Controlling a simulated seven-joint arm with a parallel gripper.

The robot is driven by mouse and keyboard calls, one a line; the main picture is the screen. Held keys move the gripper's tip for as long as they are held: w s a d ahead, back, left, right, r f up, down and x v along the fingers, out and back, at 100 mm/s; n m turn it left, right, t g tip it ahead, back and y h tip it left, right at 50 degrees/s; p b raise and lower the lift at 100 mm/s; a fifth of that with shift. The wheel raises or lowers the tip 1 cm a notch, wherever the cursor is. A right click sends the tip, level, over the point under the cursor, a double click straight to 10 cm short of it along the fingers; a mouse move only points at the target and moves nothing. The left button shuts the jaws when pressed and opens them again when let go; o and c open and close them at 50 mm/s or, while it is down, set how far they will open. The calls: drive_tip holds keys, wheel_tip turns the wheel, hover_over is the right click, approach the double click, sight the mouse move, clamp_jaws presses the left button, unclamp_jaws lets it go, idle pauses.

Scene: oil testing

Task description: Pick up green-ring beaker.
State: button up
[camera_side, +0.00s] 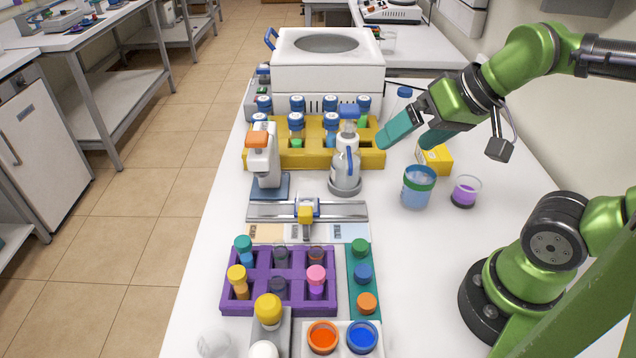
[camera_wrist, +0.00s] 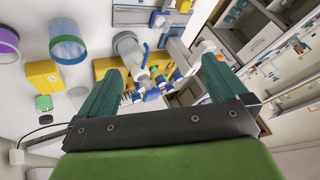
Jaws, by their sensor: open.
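My gripper (camera_side: 418,140) is open and empty. It hangs in the air above and behind the beaker in the side view, apart from it. In the wrist view its two teal fingers (camera_wrist: 155,88) are spread wide, and the beaker lies outside them to the left.
A small beaker of purple liquid (camera_side: 466,192) stands just right of the green-ring beaker. A yellow box (camera_side: 435,158) lies behind it. A wash bottle (camera_side: 345,165) and yellow tube rack (camera_side: 262,158) stand to the left. Table in front of the beaker is clear.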

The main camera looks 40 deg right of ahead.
drive_tip(key=w+d+f+g+h, duration=0.1)
drive_tip(key=w+d+f+g, duration=0.25)
drive_tip(key=d, duration=0.25)
drive_tip(key=n+g, duration=0.2)
hover_over(418, 188)
drive_tip(key=w, duration=0.1)
wheel_tip(418, 188, down, 3)
drive_tip(key=d+n+g+h, duration=0.1)
drive_tip(key=d+n+g, duration=0.15)
drive_tip(key=n, duration=0.35)
drive_tip(key=shift+t, duration=0.4)
drive_tip(key=f, duration=1.1)
drive_tip(key=shift+s+d, duration=0.2)
drive_tip(key=shift+d, duration=0.15)
drive_tip(key=shift+w+f, duration=0.2)
drive_tip(key=shift+f, duration=1.25)
drive_tip(key=shift+w+f, duration=0.15)
drive_tip(key=shift+f, duration=1.25)
drive_tip(key=c, duration=1.1)
